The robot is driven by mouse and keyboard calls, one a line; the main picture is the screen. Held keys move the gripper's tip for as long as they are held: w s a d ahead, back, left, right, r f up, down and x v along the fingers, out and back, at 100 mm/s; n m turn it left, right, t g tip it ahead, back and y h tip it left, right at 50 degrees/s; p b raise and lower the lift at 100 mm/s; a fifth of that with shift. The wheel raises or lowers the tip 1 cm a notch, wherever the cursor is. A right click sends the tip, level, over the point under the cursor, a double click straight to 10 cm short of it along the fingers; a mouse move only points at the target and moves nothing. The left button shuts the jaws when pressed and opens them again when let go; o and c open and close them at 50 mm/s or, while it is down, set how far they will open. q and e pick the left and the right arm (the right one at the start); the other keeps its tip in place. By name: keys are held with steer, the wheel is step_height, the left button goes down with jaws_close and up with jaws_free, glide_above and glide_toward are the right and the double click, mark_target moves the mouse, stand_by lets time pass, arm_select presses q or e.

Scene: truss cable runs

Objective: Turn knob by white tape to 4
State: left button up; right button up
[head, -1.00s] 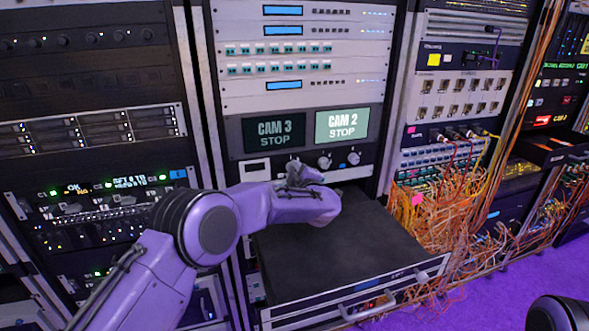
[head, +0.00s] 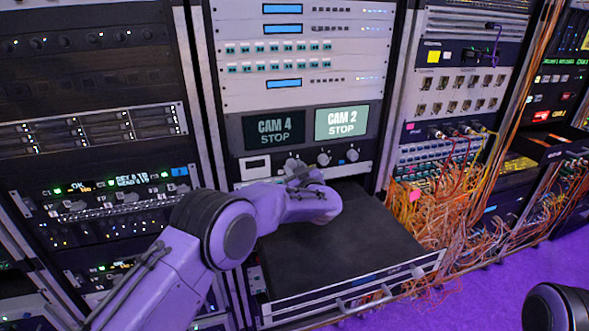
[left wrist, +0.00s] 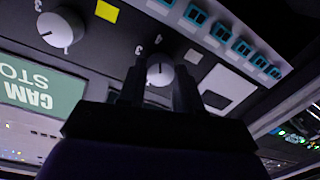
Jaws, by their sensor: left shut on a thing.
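My left gripper (head: 294,170) is at the control strip under two screens. In the left wrist view my left gripper (left wrist: 158,88) has its two dark fingers on either side of a light grey knob (left wrist: 160,72), shut on it. A small whitish tape patch (left wrist: 193,56) is just beside this knob. Printed numbers, among them a 3 and a 4, ring the knob; its pointer line is hard to read. The left screen (head: 273,131) reads CAM 4 STOP. The right screen (head: 342,123) reads CAM 2 STOP. My right gripper is out of view.
A second knob (left wrist: 60,27) with yellow tape (left wrist: 107,11) beside it is close to the held one. A dark drawer unit (head: 350,245) sticks out below my left forearm. Loose orange cables (head: 440,215) hang at the right. Purple floor (head: 500,290) is clear at lower right.

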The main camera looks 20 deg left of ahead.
arm_select(q)
steer(key=shift+f, duration=0.1)
stand_by(0.5)
steer(key=o, duration=1)
steer(key=shift+a, duration=0.1)
steer(key=shift+o, duration=0.2)
steer(key=b+v, duration=0.3)
steer(key=v, duration=0.7)
steer(key=shift+s+b, duration=0.25)
steer(key=shift+b, duration=0.05)
